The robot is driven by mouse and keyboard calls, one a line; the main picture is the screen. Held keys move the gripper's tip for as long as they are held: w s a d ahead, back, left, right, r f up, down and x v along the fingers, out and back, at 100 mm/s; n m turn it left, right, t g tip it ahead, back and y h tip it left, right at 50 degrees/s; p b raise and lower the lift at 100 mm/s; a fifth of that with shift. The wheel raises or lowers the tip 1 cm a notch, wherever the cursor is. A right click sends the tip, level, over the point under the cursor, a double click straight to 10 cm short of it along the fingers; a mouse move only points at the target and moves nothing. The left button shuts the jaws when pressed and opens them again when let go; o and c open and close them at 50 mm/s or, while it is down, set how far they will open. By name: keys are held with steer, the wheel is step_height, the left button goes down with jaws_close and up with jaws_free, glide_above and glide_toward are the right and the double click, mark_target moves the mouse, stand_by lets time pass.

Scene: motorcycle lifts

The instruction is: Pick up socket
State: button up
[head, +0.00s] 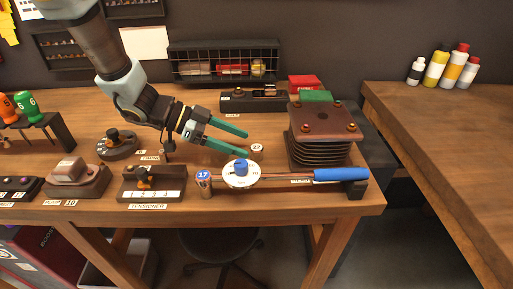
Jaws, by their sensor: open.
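A small socket marked 27 (257,149) stands on the workbench, just right of the tips of my gripper (243,143). The gripper is open, its two teal fingers pointing right, with nothing visible between them. I cannot tell its height over the bench. A second socket, metal with a blue top marked 17 (204,181), stands near the bench's front edge, below and left of the fingers. The task does not say which socket is meant.
A blue-handled wrench (341,174) with a white dial (241,180) lies along the front. A dark finned block (323,121) stands right of the gripper. A tensioner block (153,190) is at front left. A wire basket (223,61) stands behind.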

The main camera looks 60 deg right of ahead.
mark_target(255, 147)
steer(key=shift+p+x, duration=0.5)
steer(key=shift+x, duration=1.35)
steer(key=shift+d, duration=0.1)
jaws_close()
